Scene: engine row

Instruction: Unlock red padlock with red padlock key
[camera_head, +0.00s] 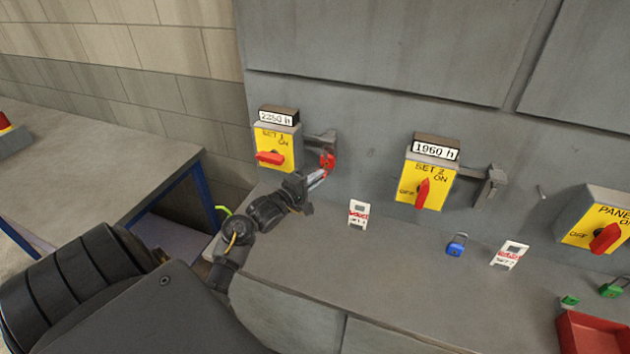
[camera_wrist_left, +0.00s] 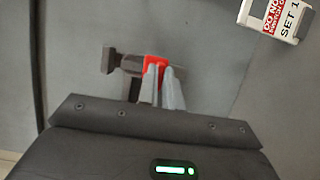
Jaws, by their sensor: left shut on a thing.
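The red padlock (camera_head: 328,160) hangs at the grey hasp (camera_head: 321,139) beside the SET 1 switch box in the head view. My left gripper (camera_head: 319,177) reaches up to it from below left, its fingertips right at the padlock. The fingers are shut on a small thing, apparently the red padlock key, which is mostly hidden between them. In the left wrist view, red (camera_wrist_left: 154,62) shows at the fingertips in front of the hasp (camera_wrist_left: 124,62). There I cannot clearly separate key from padlock, nor see whether the shackle is open. My right gripper is not in view.
The SET 1 box (camera_head: 275,146) is close left of the gripper. A white tag (camera_head: 358,213), a blue padlock (camera_head: 456,245) and another tag (camera_head: 510,255) are on the ledge. Green padlocks (camera_head: 613,288) and a red tray (camera_head: 592,335) are at right. The SET 2 box (camera_head: 427,178) is further right.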

